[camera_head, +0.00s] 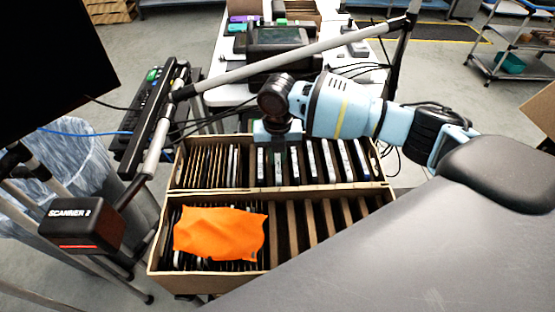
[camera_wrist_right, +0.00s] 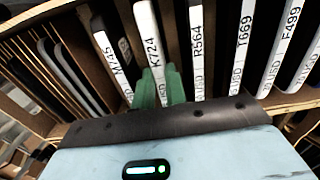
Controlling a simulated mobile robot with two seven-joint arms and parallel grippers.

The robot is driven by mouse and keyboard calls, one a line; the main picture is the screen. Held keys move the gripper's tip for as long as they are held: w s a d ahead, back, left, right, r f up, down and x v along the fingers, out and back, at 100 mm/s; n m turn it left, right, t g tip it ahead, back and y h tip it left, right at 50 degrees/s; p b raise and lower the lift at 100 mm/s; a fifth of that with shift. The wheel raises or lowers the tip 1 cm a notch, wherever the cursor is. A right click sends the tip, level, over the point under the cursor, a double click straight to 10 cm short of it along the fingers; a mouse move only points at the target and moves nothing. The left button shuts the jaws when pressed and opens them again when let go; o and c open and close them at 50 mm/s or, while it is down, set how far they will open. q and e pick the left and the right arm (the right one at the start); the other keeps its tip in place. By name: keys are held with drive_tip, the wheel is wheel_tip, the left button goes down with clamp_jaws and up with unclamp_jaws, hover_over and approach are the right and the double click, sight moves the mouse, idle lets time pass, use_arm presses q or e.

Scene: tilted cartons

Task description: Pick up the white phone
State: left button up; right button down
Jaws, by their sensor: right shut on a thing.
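The white phone (camera_wrist_right: 146,22), with a label reading K724 on its edge, stands upright in a slot of the far carton (camera_head: 178,170). My right gripper (camera_head: 278,152) reaches down into this carton from above. In the right wrist view its green fingers (camera_wrist_right: 159,88) are closed on the phone's near end. The phone's lower part is hidden in the slot, and the gripper covers it in the head view. My left gripper is not in view.
Phones labelled M745 (camera_wrist_right: 111,62) and R564 (camera_wrist_right: 197,45) stand close on either side. The near carton (camera_head: 215,283) holds an orange cloth (camera_head: 220,234) over several devices, with empty slots to its right. A scanner (camera_head: 82,226) stands at left.

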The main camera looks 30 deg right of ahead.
sight(277, 158)
wheel_tip(277, 158, up, 10)
drive_tip(key=s+a+m, duration=0.2)
drive_tip(key=s+m, duration=0.5)
drive_tip(key=m, duration=0.8)
drive_tip(key=s+a+m, duration=0.1)
drive_tip(key=s+m, duration=0.6)
drive_tip(key=m, duration=0.8)
drive_tip(key=shift+a+f+m, duration=0.3)
drive_tip(key=shift+a+m, duration=0.1)
drive_tip(key=shift+a, duration=0.1)
